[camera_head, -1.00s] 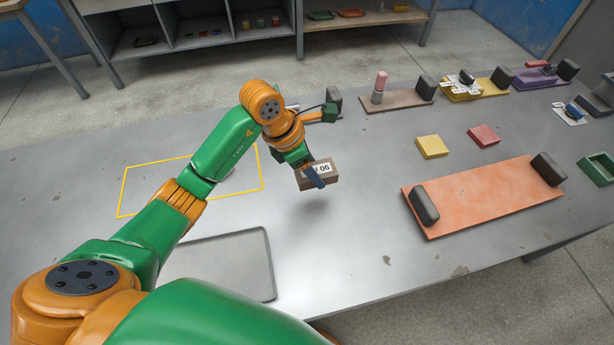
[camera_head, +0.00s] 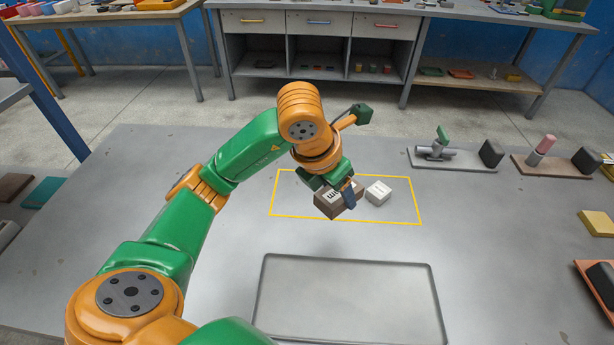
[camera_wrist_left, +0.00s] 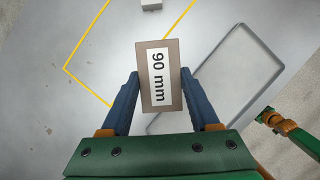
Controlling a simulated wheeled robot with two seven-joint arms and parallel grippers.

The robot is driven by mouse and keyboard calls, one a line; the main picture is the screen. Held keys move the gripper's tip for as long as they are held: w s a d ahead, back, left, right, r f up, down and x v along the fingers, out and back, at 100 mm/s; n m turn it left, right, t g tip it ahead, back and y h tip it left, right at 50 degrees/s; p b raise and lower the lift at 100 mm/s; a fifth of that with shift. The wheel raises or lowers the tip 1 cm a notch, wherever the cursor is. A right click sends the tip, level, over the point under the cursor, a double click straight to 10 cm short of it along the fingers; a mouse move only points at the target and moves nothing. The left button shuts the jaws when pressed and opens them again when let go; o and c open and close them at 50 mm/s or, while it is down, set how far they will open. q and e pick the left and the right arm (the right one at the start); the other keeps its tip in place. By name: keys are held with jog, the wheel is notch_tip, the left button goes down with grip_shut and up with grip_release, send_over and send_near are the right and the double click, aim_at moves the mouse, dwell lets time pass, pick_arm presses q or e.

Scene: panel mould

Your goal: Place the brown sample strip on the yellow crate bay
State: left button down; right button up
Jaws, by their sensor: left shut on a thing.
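The brown sample strip (camera_head: 327,206) is a short brown block with a white label that reads "90 mm" in the left wrist view (camera_wrist_left: 147,78). My left gripper (camera_head: 342,196) is shut on it, with one blue finger on each side in the left wrist view (camera_wrist_left: 159,85). It holds the strip in the air, seen over the front part of the yellow crate bay (camera_head: 421,205), a yellow outline on the grey table. The strip and my arm hide part of that outline. A small white block (camera_head: 378,192) sits inside the bay, just right of the strip.
A shallow grey tray (camera_head: 264,290) lies in front of the bay. A fixture with a grey clamp (camera_head: 435,151) and one with a pink peg (camera_head: 541,150) stand at the back right. A yellow block (camera_head: 598,222) lies at the right edge. The table left of the bay is bare.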

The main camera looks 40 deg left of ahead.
pick_arm(q)
jog(key=w+a+f, duration=0.2)
jog(key=a+f, duration=0.1)
jog(key=w+a+f, duration=0.6)
jog(key=a, duration=0.1)
jog(key=shift+f+p, duration=0.25)
jog(key=shift+p, duration=0.05)
jog(key=f, duration=0.1)
jog(key=f+p, duration=0.1)
jog(key=f, duration=0.1)
jog(key=shift+w+a, duration=0.1)
jog(key=shift+w, duration=0.1)
jog(key=shift+f, duration=0.25)
pick_arm(e)
jog(key=shift+w+d+r, duration=0.25)
jog(key=shift+d+r, duration=0.05)
jog(key=shift+r, duration=0.15)
pick_arm(q)
jog(key=shift+a+f, duration=0.1)
jog(key=shift+f, duration=0.05)
jog(key=shift+f+b, duration=0.1)
jog(key=shift+b, duration=0.25)
jog(key=shift+c, duration=0.6)
grip_release()
pick_arm(e)
jog(key=shift+d+f, duration=0.1)
